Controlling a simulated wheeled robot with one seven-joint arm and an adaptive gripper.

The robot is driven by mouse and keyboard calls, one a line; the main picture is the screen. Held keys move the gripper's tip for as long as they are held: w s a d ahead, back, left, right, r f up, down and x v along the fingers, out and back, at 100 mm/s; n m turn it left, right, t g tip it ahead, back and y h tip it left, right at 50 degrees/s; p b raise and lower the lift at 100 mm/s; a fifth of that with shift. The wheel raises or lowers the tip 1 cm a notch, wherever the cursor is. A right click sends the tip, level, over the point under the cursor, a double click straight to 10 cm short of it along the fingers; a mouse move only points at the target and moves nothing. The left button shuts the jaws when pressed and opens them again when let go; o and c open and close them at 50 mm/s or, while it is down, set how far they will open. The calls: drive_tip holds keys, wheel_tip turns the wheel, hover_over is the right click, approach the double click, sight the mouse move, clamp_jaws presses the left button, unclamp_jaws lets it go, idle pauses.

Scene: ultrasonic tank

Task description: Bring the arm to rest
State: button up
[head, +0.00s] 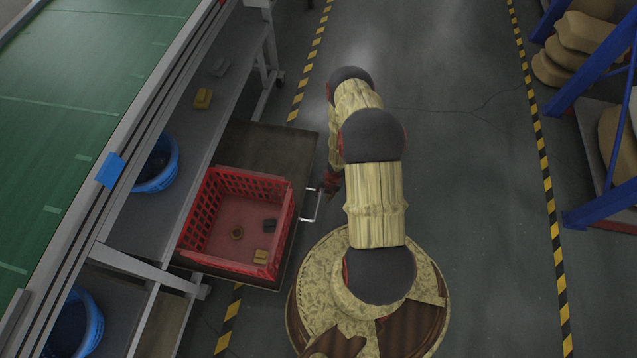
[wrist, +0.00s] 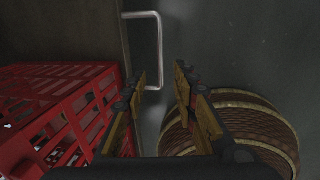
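My arm is bent, with its elbow raised over the aisle and its gripper (head: 331,182) low, just right of the red crate (head: 202,190). In the wrist view, my gripper (wrist: 162,78) has its two fingers apart, with nothing held between them. A metal handle (wrist: 158,50) shows beyond the fingertips; I cannot tell how near it is. The crate (wrist: 85,105) is left of the fingers there. My own round base is at the right of that view. The arm partly hides the gripper in the head view.
A green conveyor (head: 80,90) is left; blue racks (head: 590,70) are right. The aisle floor (head: 480,200) is clear.

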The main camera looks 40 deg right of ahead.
idle(0.3)
drive_tip(key=s+a+r+n+y, duration=0.1)
drive_tip(key=a+r+n+y, duration=0.2)
drive_tip(key=a+n, duration=0.55)
drive_tip(key=w+a+r+n+g+y, duration=0.1)
drive_tip(key=a+r+n, duration=0.2)
drive_tip(key=r+n, duration=0.85)
drive_tip(key=w+a+r+n+y, duration=0.15)
drive_tip(key=r+n, duration=0.55)
drive_tip(key=r, duration=0.9)
drive_tip(key=s+a+r+n+t+h, duration=0.1)
drive_tip(key=r+n, duration=0.5)
drive_tip(key=r, duration=0.8)
drive_tip(key=s+a+r+n+t+h, duration=0.2)
drive_tip(key=s+a+r+n, duration=0.3)
drive_tip(key=r, duration=1)
drive_tip(key=s+a+r+n+t+h, duration=0.1)
drive_tip(key=s+a+r+n+h, duration=0.2)
drive_tip(key=s+r+n, duration=0.5)
wheel_tip(320, 180, up, 7)
drive_tip(key=shift+s+r+t+h+p, duration=0.2)
drive_tip(key=shift+t+h+p, duration=0.2)
drive_tip(key=shift+h+p, duration=0.05)
